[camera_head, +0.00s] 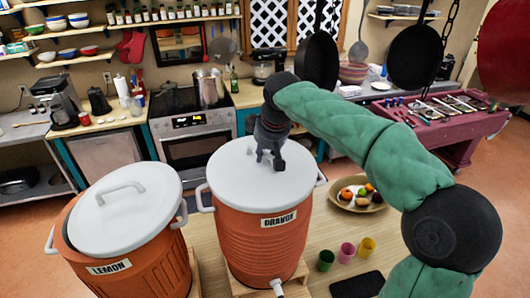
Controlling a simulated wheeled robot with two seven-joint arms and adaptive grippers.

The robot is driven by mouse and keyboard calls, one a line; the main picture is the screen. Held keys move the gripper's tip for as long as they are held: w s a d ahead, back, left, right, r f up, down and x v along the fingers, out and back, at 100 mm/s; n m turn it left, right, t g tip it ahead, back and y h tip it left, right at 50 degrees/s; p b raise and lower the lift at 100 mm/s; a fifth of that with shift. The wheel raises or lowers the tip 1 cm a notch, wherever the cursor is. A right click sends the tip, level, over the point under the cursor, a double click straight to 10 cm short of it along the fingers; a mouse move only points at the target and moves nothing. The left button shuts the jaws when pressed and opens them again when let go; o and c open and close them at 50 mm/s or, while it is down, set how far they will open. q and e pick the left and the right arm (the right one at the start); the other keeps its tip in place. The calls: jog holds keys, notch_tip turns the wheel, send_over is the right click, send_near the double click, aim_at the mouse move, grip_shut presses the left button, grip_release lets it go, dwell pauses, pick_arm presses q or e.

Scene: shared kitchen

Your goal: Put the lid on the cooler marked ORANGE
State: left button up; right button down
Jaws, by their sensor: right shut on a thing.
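The cooler marked ORANGE (262,240) is an orange ribbed barrel on the wooden table, with a spigot low at its front. A round white lid (238,181) covers its top and looks nearly level; I cannot tell whether it is fully seated. My right gripper (271,163) points down at the middle of this lid and is shut on its handle, which the fingers mostly hide. The cooler marked LEMON (135,262) stands to the left. Its white lid (120,212) has a visible handle and sits tilted over the rim. My left gripper is not in view.
On the table at right are a bowl of fruit (379,206), small green, pink and yellow cups (347,251) and a dark flat item (357,287). My right arm crosses above them. A stove (196,141) and counters stand behind; pans hang at upper right.

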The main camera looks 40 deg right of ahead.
jog(key=shift+r, duration=0.1)
jog(key=c, duration=1)
grip_release()
jog(key=v, duration=1.2)
